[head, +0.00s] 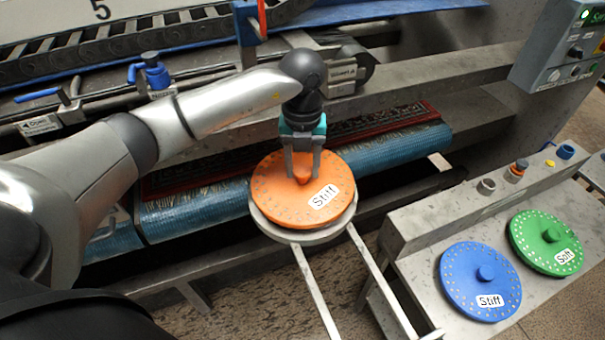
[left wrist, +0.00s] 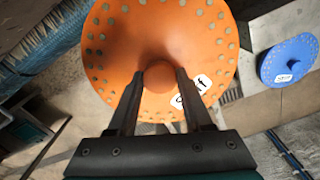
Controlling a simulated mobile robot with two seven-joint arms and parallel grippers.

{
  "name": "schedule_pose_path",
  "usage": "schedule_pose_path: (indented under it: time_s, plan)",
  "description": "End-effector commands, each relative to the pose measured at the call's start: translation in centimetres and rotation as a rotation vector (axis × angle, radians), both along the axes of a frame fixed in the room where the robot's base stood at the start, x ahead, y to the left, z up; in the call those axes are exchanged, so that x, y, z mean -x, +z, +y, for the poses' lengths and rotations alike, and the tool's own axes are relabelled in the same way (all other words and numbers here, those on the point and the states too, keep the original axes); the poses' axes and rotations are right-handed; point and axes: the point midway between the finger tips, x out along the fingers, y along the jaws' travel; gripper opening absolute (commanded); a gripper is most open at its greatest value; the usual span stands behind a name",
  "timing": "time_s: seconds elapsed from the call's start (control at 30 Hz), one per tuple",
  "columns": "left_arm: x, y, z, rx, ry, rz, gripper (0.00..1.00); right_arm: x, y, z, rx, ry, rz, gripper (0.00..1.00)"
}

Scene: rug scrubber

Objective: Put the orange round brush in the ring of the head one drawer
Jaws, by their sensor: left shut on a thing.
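The orange round brush (head: 275,205) is a disc with a ring of dots, a centre knob and a "Stiff" label. My left gripper (head: 303,178) is shut on its knob from above. The left wrist view also shows the orange brush (left wrist: 110,60) with its knob between the left fingers (left wrist: 160,85). Under the brush is the pale ring of the drawer (head: 300,237), on two rails that run toward the front. The brush covers the ring's inside; I cannot tell whether it rests in the ring or hangs just above it. My right gripper is not in view.
A blue brush (head: 470,290) labelled "Stiff" and a green brush (head: 535,235) lie on the metal bench (head: 415,245) at right. A blue roller with a rug (head: 200,205) lies behind the ring. A control box (head: 550,50) stands at upper right.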

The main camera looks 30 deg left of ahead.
Motion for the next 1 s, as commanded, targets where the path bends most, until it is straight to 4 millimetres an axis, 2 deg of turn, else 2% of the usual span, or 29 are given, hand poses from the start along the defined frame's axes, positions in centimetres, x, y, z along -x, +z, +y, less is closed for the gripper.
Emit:
schedule_pose_path:
  time_s: [0.2, 0.6, 0.63, 0.87, 1.0]
  plan:
    - [0.0, -2.5, -0.1, 0.002, 0.000, -0.001, 0.00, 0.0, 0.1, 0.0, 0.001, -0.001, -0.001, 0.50]
    - [-0.1, -3.1, 0.0, 0.001, 0.000, -0.003, 0.00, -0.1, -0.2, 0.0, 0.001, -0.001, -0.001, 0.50]
    - [0.1, -3.2, 0.0, -0.001, 0.000, 0.002, 0.53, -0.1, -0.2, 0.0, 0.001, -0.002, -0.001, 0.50]
    - [0.1, -3.1, 0.0, -0.001, 0.000, 0.002, 0.78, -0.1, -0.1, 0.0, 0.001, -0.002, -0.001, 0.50]
    - [0.1, -3.1, 0.0, -0.001, 0.000, 0.002, 0.80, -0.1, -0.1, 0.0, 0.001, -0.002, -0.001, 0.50]
